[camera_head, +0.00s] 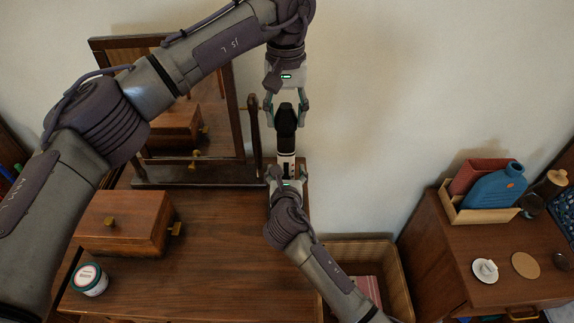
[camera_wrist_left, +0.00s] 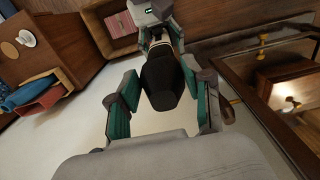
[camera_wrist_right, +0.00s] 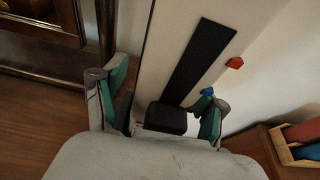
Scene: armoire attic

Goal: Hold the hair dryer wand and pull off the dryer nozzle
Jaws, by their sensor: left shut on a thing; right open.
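The hair dryer wand (camera_head: 286,160) stands upright in front of the wall near the mirror, a white body with the black dryer nozzle (camera_head: 286,118) at its top. My left gripper (camera_head: 286,119) reaches down from above, shut on the nozzle, which also shows between its fingers in the left wrist view (camera_wrist_left: 160,82). My right gripper (camera_head: 287,172) is open with its fingers either side of the white wand body. The right wrist view shows that body (camera_wrist_right: 168,60) close up, with a black strip, a red button and a blue button. The wand's lower end is hidden by the right gripper.
The brown table (camera_head: 220,285) holds a wooden box (camera_head: 120,225), a white-lidded jar (camera_head: 89,279) and the framed mirror (camera_head: 205,100). A cabinet (camera_head: 450,250) with bottles and small items stands at right.

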